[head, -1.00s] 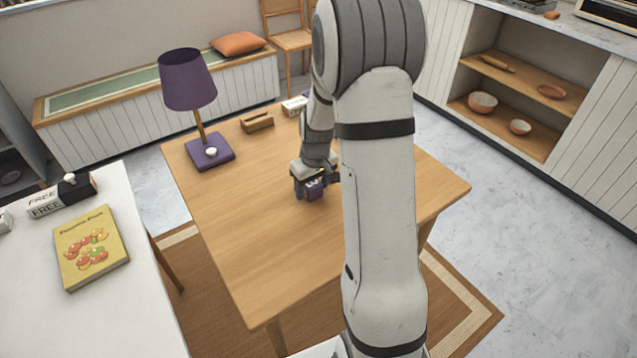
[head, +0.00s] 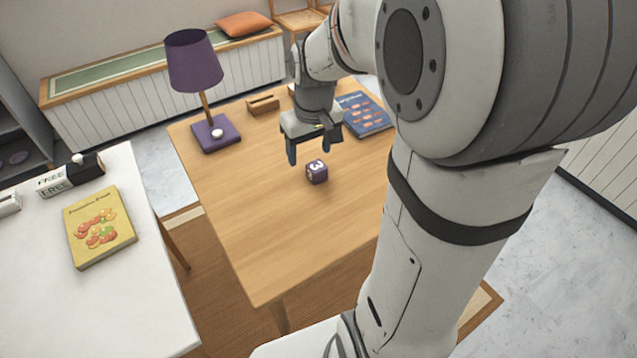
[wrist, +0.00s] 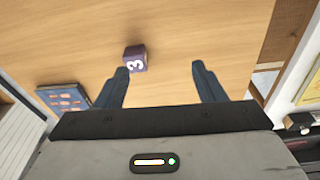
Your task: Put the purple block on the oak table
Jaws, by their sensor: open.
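The purple block (head: 317,171), with a white 3 on it, rests on the oak table (head: 265,220) near its middle. My gripper (head: 308,155) is open and empty, raised above the table just behind the block in the head view. In the wrist view the block (wrist: 135,58) lies beyond the tip of the left finger, and the open fingers (wrist: 160,75) have bare table between them. The block looks apart from both fingers.
A purple lamp (head: 216,134) and a small wooden holder (head: 263,104) stand at the table's back left. A blue book (head: 364,114) lies at the back right. A white counter (head: 130,310) with a yellow book (head: 100,228) is at left. The table's front left is clear.

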